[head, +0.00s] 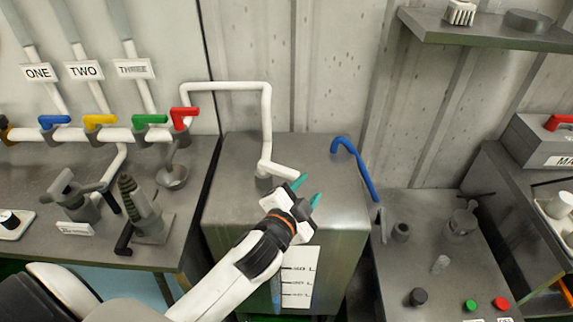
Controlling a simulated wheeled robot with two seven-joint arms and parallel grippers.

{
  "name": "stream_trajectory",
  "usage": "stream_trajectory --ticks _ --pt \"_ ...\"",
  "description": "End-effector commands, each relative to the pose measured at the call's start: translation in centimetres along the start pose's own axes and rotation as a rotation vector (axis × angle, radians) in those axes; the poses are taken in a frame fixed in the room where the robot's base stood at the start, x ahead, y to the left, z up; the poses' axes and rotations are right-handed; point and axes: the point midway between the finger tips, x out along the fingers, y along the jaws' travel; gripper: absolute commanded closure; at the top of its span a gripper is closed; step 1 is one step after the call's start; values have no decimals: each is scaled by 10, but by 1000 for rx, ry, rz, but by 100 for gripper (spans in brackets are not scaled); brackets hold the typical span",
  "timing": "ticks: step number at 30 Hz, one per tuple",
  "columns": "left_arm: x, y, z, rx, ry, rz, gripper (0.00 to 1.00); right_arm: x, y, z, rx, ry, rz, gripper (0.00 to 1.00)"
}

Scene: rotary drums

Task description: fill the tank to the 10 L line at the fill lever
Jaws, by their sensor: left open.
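The grey metal tank (230,215) stands in the middle, with a white scale plate (300,277) on its front. The plate's marks are in litres, too small to read surely. A narrow bluish strip (275,289) beside the scale is partly hidden by my arm. A white pipe (267,125) runs from the red lever (184,117) to a spout above the tank. No label marks which lever is the fill lever. My left gripper (307,191) is open and empty, with teal fingertips, over the tank top near the spout. My right gripper is out of view.
Blue (54,121), yellow (100,120) and green (150,119) levers line the pipe on the left. A blue bent handle (355,165) rises at the tank's right. The right bench (440,250) holds small parts and green and red buttons. A shelf (480,30) hangs upper right.

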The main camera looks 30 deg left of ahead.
Motion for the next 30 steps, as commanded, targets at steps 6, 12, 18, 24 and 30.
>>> stream_trajectory --ticks 6,12,18,24,30 --pt "21 39 136 482 -560 284 58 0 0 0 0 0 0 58" --pt "-1 20 220 989 -1040 482 58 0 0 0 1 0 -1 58" --pt "-13 -26 235 1548 -1484 564 58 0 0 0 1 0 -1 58" --pt "8 -44 180 2120 -1877 424 58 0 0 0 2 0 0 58" --pt "45 11 95 -2224 1855 53 58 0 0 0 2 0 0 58"
